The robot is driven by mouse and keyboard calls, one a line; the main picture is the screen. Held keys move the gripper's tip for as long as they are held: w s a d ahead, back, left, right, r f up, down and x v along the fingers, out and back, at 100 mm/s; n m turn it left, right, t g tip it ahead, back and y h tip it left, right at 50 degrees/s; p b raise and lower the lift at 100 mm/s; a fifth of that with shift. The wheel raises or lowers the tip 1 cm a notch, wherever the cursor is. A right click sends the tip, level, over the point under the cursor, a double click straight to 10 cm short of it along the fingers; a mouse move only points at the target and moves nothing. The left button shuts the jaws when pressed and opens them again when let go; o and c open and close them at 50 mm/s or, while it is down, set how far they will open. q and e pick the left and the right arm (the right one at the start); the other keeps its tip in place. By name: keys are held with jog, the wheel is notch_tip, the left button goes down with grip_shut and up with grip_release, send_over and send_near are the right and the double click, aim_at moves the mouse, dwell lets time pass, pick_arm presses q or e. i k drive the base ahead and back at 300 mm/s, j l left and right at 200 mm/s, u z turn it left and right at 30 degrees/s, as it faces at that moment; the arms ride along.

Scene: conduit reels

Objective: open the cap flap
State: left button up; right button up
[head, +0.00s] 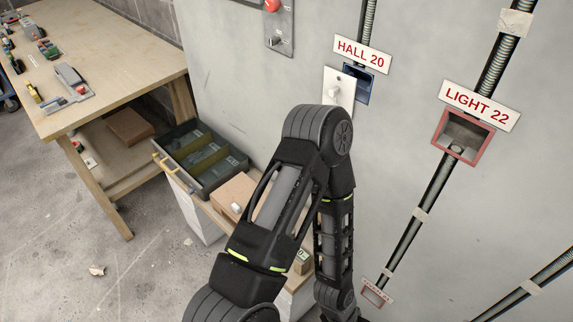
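A white plate with a round knob (338,90) is on the wall beneath the HALL 20 sign (361,53). It stands at the left side of a dark blue wall box (358,80) and covers part of it. I cannot tell for sure whether this plate is the cap flap, or how it is hinged. One of my arms rises from the bottom, bends below the plate and runs back down past the bottom edge. Neither gripper shows in the head view.
A red-framed open box (463,137) sits under the LIGHT 22 sign (475,106), with conduit (420,215) running down. A small red frame (375,295) is low on the wall. A drawer tray (203,160) and a workbench (90,50) stand left. A switch panel (280,25) is above.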

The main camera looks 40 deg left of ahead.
aim_at(235, 195)
jog(key=u, duration=1.9)
